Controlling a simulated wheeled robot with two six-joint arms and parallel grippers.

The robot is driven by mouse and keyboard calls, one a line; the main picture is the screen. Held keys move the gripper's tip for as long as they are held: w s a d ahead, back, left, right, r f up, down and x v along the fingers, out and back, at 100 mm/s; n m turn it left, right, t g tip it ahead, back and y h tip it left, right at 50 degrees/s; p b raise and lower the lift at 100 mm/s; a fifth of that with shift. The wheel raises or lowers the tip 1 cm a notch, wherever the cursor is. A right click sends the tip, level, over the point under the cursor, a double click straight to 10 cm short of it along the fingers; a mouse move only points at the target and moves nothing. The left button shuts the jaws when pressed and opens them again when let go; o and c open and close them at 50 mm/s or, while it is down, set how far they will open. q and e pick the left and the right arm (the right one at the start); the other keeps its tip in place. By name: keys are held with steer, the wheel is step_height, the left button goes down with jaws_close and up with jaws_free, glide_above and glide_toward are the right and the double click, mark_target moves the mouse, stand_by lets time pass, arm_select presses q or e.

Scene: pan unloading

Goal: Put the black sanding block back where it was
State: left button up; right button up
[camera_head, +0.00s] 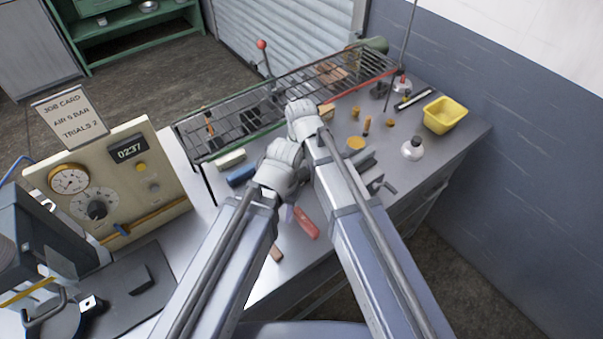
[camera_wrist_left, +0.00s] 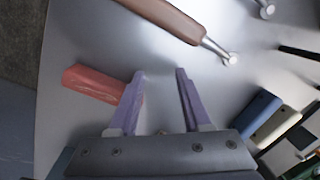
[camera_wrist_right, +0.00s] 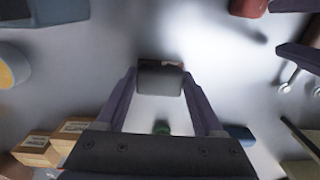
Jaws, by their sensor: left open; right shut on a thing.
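My right gripper (camera_wrist_right: 160,88) is shut on a small black block (camera_wrist_right: 160,78), which sits between its fingertips in the right wrist view, over the grey bench top. In the head view the right gripper (camera_head: 304,122) is the upper one, by the front edge of the wire rack, and its wrist hides the block. My left gripper (camera_wrist_left: 160,85) is open, with nothing between its fingers. A red block (camera_wrist_left: 100,85) lies beside its left finger. In the head view the left gripper (camera_head: 280,172) is below and left of the right one.
The wire rack (camera_head: 275,95) runs across the back, with dark pieces on it. Cream (camera_head: 230,158) and blue (camera_head: 240,174) blocks lie left of my grippers. The red block (camera_head: 305,222) is near the front edge. A yellow bin (camera_head: 444,114) stands right. A gauge panel (camera_head: 110,190) stands left.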

mark_target(301, 174)
arm_select(q)
steer(key=shift+f, duration=0.1)
arm_select(e)
steer(key=o, duration=1.2)
steer(key=shift+f, duration=0.1)
arm_select(q)
step_height(301, 174, up, 12)
steer(key=p, duration=1.2)
steer(key=shift+r, duration=0.2)
arm_select(e)
step_height(301, 174, up, 12)
steer(key=shift+r, duration=0.15)
